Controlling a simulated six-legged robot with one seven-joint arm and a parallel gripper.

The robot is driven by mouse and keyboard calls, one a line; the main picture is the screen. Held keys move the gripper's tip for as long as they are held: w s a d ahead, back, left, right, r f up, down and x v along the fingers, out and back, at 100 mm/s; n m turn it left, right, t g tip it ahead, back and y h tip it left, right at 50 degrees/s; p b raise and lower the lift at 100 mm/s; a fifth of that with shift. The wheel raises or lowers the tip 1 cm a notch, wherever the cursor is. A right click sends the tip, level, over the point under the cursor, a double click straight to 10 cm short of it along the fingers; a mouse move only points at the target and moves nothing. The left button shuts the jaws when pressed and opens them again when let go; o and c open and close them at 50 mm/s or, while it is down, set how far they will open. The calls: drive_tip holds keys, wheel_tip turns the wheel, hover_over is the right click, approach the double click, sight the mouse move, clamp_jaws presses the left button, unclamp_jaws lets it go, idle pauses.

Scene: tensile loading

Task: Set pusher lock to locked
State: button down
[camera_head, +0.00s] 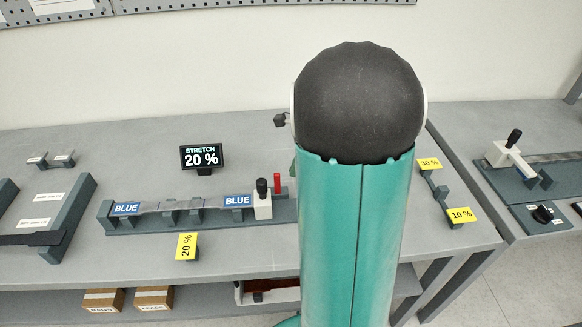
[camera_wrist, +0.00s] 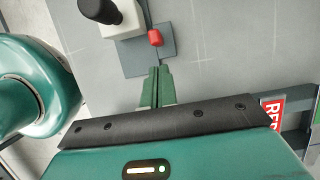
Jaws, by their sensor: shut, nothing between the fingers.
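In the wrist view, a small red-tipped piece (camera_wrist: 155,37), likely the pusher lock, stands on a grey plate (camera_wrist: 134,62). It is beside a white block with a black knob (camera_wrist: 102,10). My gripper (camera_wrist: 158,70) is shut and empty, its green fingertips just short of the red tip, with a small gap in the picture. In the head view, a red upright piece (camera_head: 277,182) stands beside a white block with a black knob (camera_head: 262,203). I cannot tell if this is the same set. My arm hides my gripper there. No lock marking is readable.
A RED label (camera_wrist: 272,112) sits on a dark rail right of my gripper. The head view shows a rail with BLUE labels (camera_head: 126,209), a display reading STRETCH 20 % (camera_head: 202,157), and yellow tags (camera_head: 186,246). Another fixture (camera_head: 512,155) stands on the right table.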

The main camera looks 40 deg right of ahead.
drive_tip(key=v, duration=1)
drive_tip(key=shift+s+d+r, duration=0.15)
drive_tip(key=shift+s+d, duration=0.05)
drive_tip(key=shift+s, duration=0.05)
